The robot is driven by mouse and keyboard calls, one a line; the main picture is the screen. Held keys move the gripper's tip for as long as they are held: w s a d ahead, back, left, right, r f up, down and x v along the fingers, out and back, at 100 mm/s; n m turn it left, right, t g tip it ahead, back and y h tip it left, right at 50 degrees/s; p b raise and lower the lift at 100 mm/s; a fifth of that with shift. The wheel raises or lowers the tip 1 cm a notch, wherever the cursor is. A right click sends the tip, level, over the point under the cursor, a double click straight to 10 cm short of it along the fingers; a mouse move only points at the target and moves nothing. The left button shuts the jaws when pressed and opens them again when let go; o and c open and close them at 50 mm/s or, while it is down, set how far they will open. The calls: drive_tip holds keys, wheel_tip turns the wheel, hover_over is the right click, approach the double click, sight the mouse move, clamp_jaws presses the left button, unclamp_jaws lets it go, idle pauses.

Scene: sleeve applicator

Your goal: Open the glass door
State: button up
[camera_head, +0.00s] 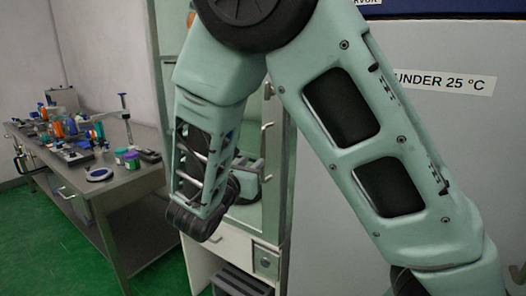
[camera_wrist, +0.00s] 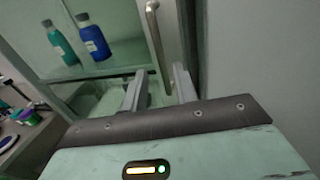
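The glass door (camera_head: 247,137) belongs to a pale green cabinet and is partly hidden behind my arm in the head view. In the wrist view the glass (camera_wrist: 115,25) fills the upper left. A metal bar handle (camera_wrist: 155,38) stands on the door's right-hand frame; a handle also shows in the head view (camera_head: 265,138). My gripper (camera_wrist: 160,78) is open, its two grey fingers apart, with the handle's lower part appearing between them. I cannot tell whether they touch it. The gripper's fingers are hidden in the head view.
A teal bottle (camera_wrist: 60,42) and a blue bottle (camera_wrist: 92,38) stand on a shelf behind the glass. A grey wall panel (camera_head: 450,140) stands at right. A cluttered lab bench (camera_head: 105,185) is at left, with green floor (camera_head: 45,235) before it.

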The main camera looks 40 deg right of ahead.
sight(262, 153)
drive_tip(key=p+x, duration=0.1)
drive_tip(key=x, duration=0.7)
drive_tip(key=shift+w+d, duration=0.15)
clamp_jaws()
